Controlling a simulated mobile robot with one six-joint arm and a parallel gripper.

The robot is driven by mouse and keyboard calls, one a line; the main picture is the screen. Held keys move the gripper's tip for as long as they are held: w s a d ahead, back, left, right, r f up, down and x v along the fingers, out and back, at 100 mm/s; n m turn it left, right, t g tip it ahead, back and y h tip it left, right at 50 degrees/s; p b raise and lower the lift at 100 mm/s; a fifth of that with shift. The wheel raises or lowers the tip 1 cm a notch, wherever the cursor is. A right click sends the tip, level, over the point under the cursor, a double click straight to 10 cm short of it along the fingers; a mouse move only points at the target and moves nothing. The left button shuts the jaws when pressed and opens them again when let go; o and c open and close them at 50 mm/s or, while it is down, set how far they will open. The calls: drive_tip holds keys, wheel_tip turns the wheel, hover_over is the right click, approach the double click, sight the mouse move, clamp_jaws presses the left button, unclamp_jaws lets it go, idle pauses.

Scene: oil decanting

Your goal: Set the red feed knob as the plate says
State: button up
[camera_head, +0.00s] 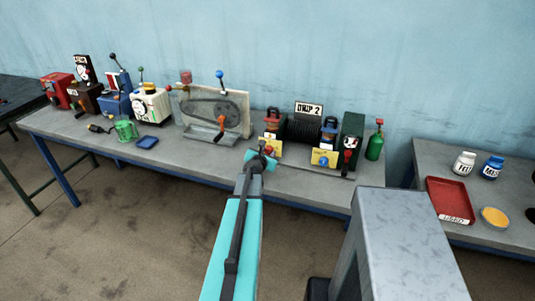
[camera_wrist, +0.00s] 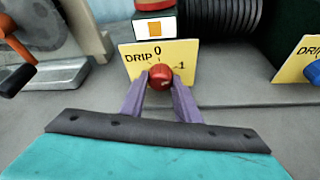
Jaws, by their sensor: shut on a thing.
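The red knob (camera_wrist: 160,75) sits in front of a yellow plate (camera_wrist: 133,62) marked DRIP, with 0 at the top and 1 at the right. My gripper (camera_wrist: 160,84) is shut on the red knob, one finger on each side. The knob's pointer is hidden or too small to read. In the head view the red knob (camera_head: 268,150) shows just beyond my gripper (camera_head: 263,157). A white sign plate (camera_head: 308,109) reading DRIP 2 stands above the ribbed dark body between the two dispensers.
A second yellow plate (camera_head: 322,158) with a blue knob is to the right, also in the wrist view (camera_wrist: 303,62). An orange-handled crank (camera_head: 219,130) is close on the left. A green bottle (camera_head: 375,143) stands at the right end. Several machines fill the table's left part.

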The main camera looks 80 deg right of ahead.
drive_tip(key=shift+s+m+t+p, duration=0.15)
drive_tip(key=shift+m+t+p, duration=0.35)
drive_tip(key=shift+m+p, duration=0.3)
drive_tip(key=shift+f+m+t+h+p, duration=0.1)
drive_tip(key=shift+m+t+h+p, duration=0.3)
drive_tip(key=shift+m, duration=0.4)
drive_tip(key=o, duration=1)
drive_tip(key=shift+o, duration=0.2)
drive_tip(key=shift+f+n+b, duration=0.1)
drive_tip(key=shift+n+b, duration=0.2)
drive_tip(key=shift+b, duration=0.05)
